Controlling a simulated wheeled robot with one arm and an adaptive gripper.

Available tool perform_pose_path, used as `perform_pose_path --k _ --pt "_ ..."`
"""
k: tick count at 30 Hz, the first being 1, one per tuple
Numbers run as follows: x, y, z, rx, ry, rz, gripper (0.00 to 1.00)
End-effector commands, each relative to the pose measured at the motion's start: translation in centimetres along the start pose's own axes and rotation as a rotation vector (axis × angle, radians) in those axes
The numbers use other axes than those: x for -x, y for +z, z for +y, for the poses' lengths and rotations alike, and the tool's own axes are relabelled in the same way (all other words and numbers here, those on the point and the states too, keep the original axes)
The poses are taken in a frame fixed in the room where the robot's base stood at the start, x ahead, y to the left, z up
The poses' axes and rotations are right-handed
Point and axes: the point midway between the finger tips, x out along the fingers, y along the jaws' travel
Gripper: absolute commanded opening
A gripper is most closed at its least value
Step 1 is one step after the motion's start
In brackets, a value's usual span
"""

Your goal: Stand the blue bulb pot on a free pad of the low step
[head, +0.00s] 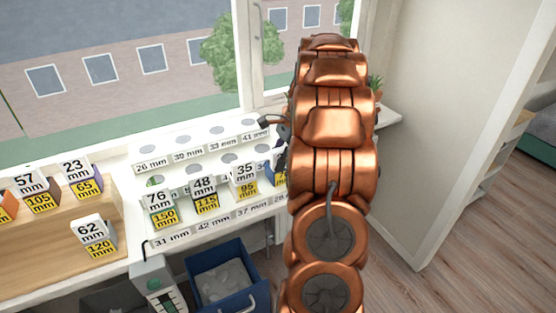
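The white stepped stand by the window has a back step (196,150) and a lower front step (205,222), each with millimetre labels along its edge. Round grey pads show on the back step. Cards reading 76, 48 and 35 mm stand along the front part, and a further card (281,179) is partly hidden by my arm. A bit of blue (279,151) shows there beside my arm. I cannot tell whether it is the blue bulb pot. Dark parts of my gripper (277,126) show at the stand's right end. My copper arm hides the rest, including any grip.
A blue bin (225,275) and a grey device (153,280) are below the stand. A plant (375,88) stands on the sill at right. The right floor is clear.

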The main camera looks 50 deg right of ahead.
Motion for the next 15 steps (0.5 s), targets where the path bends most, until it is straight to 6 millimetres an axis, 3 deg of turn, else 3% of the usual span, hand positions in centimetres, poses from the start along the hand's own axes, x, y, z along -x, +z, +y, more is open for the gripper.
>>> perform_pose_path --k 6,15 --pt "0.03 0.01 -0.01 0.0 0.0 0.0 0.47" --pt "0.15 0.06 0.0 0.0 0.0 0.0 0.47"
